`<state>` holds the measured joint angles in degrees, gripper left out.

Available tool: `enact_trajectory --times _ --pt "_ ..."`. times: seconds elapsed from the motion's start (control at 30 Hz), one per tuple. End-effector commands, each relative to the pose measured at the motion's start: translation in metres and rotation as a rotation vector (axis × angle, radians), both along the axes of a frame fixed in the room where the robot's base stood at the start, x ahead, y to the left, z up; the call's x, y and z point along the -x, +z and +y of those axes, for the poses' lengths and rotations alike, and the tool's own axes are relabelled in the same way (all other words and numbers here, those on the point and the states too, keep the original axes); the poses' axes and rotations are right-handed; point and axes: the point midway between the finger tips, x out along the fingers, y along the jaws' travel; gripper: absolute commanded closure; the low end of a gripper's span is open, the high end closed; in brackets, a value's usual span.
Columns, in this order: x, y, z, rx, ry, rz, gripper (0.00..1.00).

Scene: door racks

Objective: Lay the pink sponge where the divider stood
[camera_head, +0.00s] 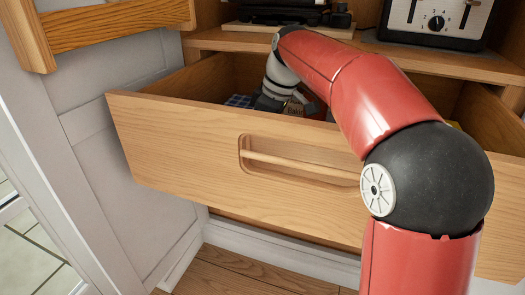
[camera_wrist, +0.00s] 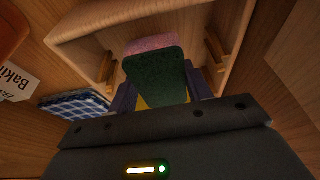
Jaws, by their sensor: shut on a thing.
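The pink sponge (camera_wrist: 152,43) shows in the wrist view as a pink strip along the far edge of a dark green face (camera_wrist: 155,76), which appears to be its scouring side. My gripper (camera_wrist: 162,90) is shut on it, with a dark finger on each side. In the head view my gripper (camera_head: 272,102) is down inside the open wooden drawer (camera_head: 180,138), partly hidden by the drawer front and my arm. The sponge cannot be made out there. No standing divider is clear. Whether the sponge touches the drawer floor cannot be told.
A blue checked cloth (camera_wrist: 75,103) lies left of my gripper in the wrist view, near a white label (camera_wrist: 15,82). Wooden walls and two small wooden pieces (camera_wrist: 105,68) flank the sponge. A toaster (camera_head: 437,20) stands on the counter above the drawer.

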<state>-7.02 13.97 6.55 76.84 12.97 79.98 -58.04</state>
Motion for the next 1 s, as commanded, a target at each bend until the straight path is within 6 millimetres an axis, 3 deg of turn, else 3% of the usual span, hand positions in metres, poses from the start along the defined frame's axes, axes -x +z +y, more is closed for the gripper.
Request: enact_trajectory --times 0.33,0.73,0.77,0.9,1.0 --pt "0.000 -0.038 0.000 0.000 -0.001 0.001 0.71" --pt "0.000 -0.045 0.000 0.000 0.000 0.000 0.71" --pt "0.000 -0.043 0.000 0.000 0.000 -0.001 0.46" --pt "0.000 -0.043 0.000 0.000 0.000 0.000 0.29" --pt "0.000 -0.043 0.000 0.000 0.000 0.000 0.29"
